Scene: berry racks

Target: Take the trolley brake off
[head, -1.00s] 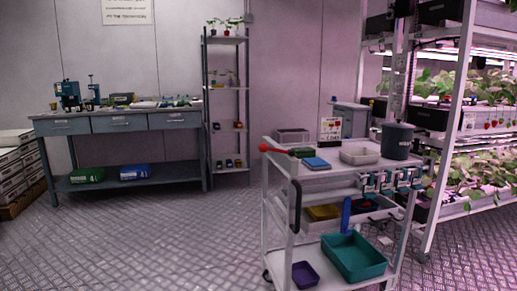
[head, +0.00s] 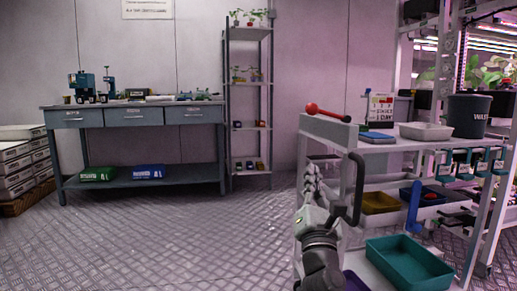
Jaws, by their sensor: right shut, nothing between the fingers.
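The white trolley (head: 328,131) stands at the right of the head view. A red lever with a round red knob (head: 312,108) is at its upper left corner, lying nearly level with the knob to the left. I take this lever to be the brake. A black curved handle (head: 357,190) hangs on the trolley's near left side. My right gripper (head: 311,170) comes up from below in front of the trolley's left end, shut and empty. It is below the red knob and left of the black handle, apart from the knob. My left gripper is out of view.
The trolley carries a white tray (head: 426,132), a dark waste bin (head: 468,117) and a teal crate (head: 408,262) low down. Plant racks stand behind it at the right. A workbench (head: 135,106) and a narrow shelf (head: 249,85) line the back wall. The floor between is clear.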

